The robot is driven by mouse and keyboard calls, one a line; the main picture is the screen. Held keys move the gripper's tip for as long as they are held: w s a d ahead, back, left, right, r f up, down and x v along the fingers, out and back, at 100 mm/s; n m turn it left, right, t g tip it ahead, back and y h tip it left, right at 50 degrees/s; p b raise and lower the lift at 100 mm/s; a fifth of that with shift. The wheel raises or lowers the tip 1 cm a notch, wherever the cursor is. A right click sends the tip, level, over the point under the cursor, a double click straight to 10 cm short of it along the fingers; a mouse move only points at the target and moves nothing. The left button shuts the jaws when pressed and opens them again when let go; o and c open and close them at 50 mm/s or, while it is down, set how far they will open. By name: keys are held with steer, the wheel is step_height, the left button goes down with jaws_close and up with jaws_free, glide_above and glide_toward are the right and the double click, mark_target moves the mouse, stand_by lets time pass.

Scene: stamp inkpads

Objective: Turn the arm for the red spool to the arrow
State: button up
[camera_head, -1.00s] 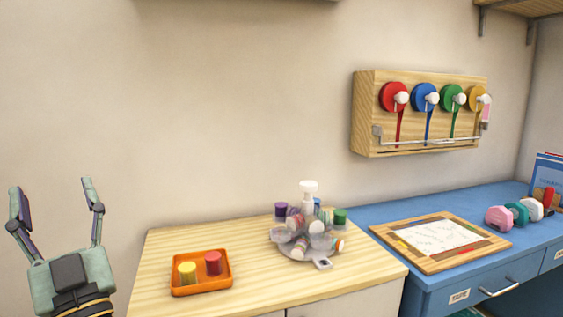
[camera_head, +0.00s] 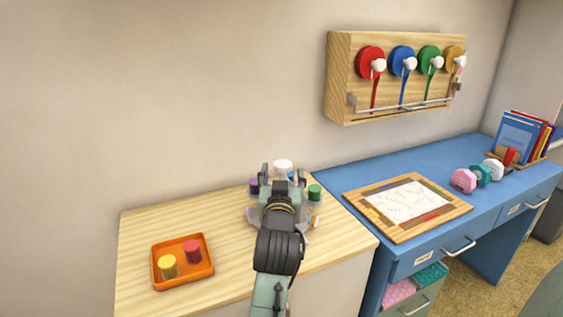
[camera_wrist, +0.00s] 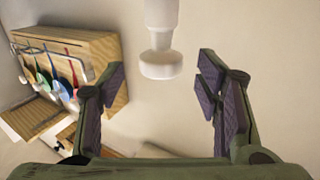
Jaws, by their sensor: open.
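The round grey stand (camera_head: 258,222) sits on the wooden counter and carries spools around a white centre post (camera_head: 283,165). A purple spool (camera_head: 254,187) and a green spool (camera_head: 315,192) show on it; my gripper hides most of its front, and I see no arrow. My gripper (camera_head: 283,174) is open over the stand. In the wrist view the post's white knob (camera_wrist: 161,64) appears between the open fingers (camera_wrist: 162,85), without visible contact. A red spool (camera_head: 192,250) stands in the orange tray (camera_head: 210,272) beside a yellow spool (camera_head: 168,265).
A wooden wall rack (camera_head: 340,80) holds red, blue, green and yellow discs with ribbons above the blue desk (camera_head: 345,173). A framed board (camera_head: 395,235) and several tape dispensers (camera_head: 463,181) lie on the desk. The counter between tray and stand is clear.

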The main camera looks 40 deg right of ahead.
steer(key=shift+p+x, duration=0.4)
steer(key=shift+x, duration=1.95)
steer(key=shift+a, duration=0.1)
jaws_close()
